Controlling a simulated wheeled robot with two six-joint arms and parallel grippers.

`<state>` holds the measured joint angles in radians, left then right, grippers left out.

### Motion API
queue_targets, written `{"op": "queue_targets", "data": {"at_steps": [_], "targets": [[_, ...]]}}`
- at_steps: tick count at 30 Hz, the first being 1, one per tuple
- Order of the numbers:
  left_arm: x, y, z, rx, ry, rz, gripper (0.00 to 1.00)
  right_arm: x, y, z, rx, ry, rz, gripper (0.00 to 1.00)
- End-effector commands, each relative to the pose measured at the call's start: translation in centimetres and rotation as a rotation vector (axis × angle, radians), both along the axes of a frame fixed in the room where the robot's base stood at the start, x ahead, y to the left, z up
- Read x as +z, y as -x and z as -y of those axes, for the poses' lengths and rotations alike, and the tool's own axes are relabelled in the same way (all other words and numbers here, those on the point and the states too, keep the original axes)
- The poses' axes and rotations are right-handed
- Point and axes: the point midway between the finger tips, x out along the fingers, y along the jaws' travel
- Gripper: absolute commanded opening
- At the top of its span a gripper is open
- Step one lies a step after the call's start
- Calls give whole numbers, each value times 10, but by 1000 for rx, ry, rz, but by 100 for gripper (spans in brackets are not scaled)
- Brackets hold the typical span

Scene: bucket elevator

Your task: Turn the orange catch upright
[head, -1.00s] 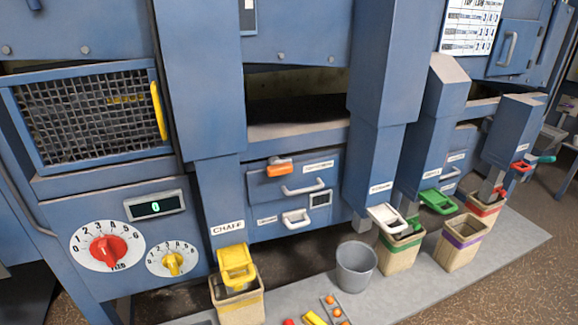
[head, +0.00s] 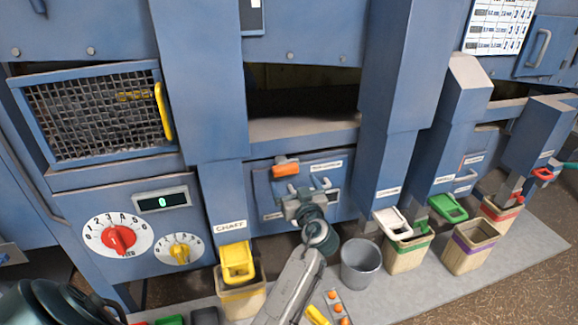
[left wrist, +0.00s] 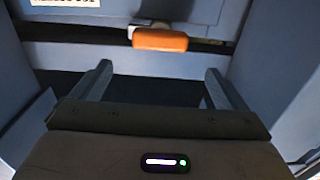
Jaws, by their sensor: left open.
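The orange catch (head: 286,169) lies sideways at the top edge of a blue drawer front below the dark opening. In the left wrist view the orange catch (left wrist: 160,40) lies level, with a pale pivot end behind it. My left gripper (head: 308,187) is in front of the drawer, just below and to the right of the catch, partly covering the drawer handle. In the left wrist view my left gripper (left wrist: 158,68) has its fingers wide apart and empty, with the catch beyond the tips and between them. My right gripper is not in view.
A grey bucket (head: 360,263) stands on the ledge right of my arm. The yellow CHAFF chute (head: 236,262) is to the left. A blue column (head: 385,150) stands right of the drawer. Small orange and yellow pieces lie below, near my forearm.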

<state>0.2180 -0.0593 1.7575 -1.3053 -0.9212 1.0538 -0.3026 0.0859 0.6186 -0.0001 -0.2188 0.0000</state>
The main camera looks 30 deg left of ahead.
Motion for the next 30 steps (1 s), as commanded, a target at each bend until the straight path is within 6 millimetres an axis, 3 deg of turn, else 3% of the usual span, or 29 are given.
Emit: {"op": "queue_targets", "data": {"at_steps": [3, 12, 24, 30], "targets": [[6, -17, -20, 1, -5, -3, 95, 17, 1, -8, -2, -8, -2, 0], [3, -45, -52, -2, -1, -3, 95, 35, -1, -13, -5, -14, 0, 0], [-1, -50, -58, -2, 1, -2, 95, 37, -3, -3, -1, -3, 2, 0], [0, -50, -57, -2, 0, -3, 55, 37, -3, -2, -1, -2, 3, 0]]}}
